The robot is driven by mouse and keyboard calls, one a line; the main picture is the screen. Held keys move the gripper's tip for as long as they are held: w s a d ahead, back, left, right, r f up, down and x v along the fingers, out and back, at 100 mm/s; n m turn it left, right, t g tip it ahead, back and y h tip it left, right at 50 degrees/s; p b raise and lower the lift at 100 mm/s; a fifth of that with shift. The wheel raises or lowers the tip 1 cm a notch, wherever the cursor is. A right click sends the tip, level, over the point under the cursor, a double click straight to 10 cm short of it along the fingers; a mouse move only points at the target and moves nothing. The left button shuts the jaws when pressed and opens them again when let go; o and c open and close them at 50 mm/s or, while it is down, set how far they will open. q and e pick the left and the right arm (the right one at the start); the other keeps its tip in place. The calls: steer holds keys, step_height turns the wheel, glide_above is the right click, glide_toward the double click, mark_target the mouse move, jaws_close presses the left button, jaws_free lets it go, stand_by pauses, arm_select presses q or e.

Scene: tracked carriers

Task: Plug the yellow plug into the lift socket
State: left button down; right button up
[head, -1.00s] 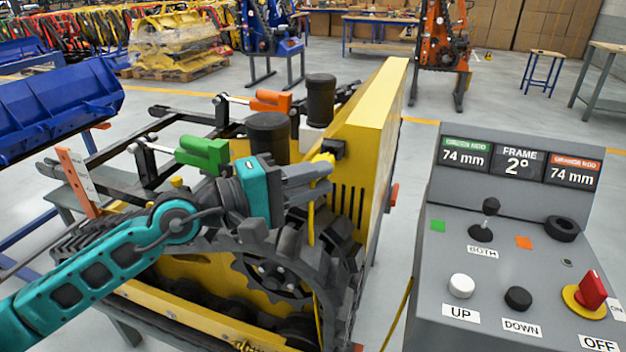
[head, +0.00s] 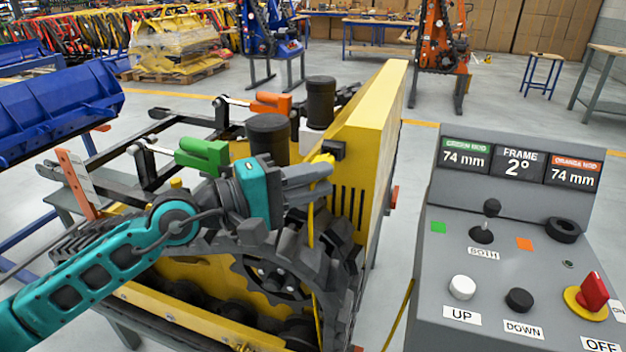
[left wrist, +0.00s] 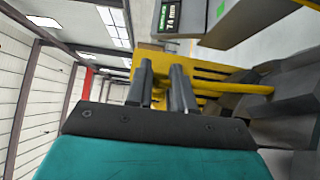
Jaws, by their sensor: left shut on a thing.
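The yellow plug (head: 323,158) is at the fingertips of my left gripper (head: 325,170), which is shut on it. Its yellow cable (head: 311,225) hangs down from it beside the track. The black lift socket (head: 334,149) is on the yellow housing, just beyond the plug. I cannot tell whether plug and socket touch. In the left wrist view my gripper's two dark fingers (left wrist: 164,88) point ahead, and the yellow cable (left wrist: 240,88) runs off to the right. The fingers hide most of the plug there. My right gripper is not in view.
The yellow tracked carrier (head: 385,130) has a green rod (head: 203,153), an orange rod (head: 271,102) and dark cylinders. A grey control console (head: 465,255) stands at right, its displays reading 74 mm, 2° and 74 mm.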

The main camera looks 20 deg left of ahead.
arm_select(q)
steer(key=shift+w+b, duration=0.1)
steer(key=shift+b, duration=0.2)
steer(key=shift+w, duration=0.35)
steer(key=shift+w+b, duration=0.55)
steer(key=shift+w, duration=0.05)
steer(key=shift+b, duration=0.45)
stand_by(0.9)
steer(key=shift+w+b, duration=0.25)
steer(key=shift+b, duration=0.05)
stand_by(0.4)
steer(key=c, duration=0.9)
jaws_free()
